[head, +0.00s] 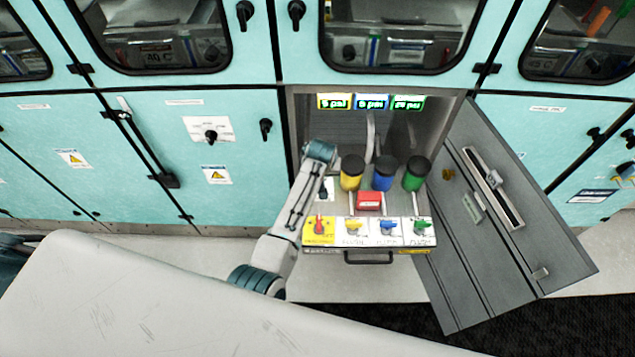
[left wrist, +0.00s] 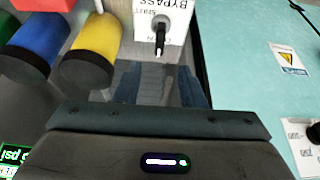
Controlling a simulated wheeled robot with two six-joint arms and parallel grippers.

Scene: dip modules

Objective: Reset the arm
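My left arm reaches up into the open cabinet bay in the head view, and its gripper is hidden there behind the wrist. In the left wrist view my left gripper (left wrist: 158,86) has its two blurred fingers apart, with nothing visible between them. A white bypass panel (left wrist: 178,12) with a black switch (left wrist: 160,38) lies beyond the fingers, apart from them. The black switch also shows beside my wrist in the head view (head: 323,192). My right gripper is not in view.
A pulled-out drawer holds yellow (head: 351,178), blue (head: 383,178) and green (head: 415,178) black-capped cylinders, a red box (head: 368,201) and a row of coloured valve handles (head: 387,227). A grey door (head: 510,220) hangs open at right. Teal cabinets (head: 60,150) flank the bay.

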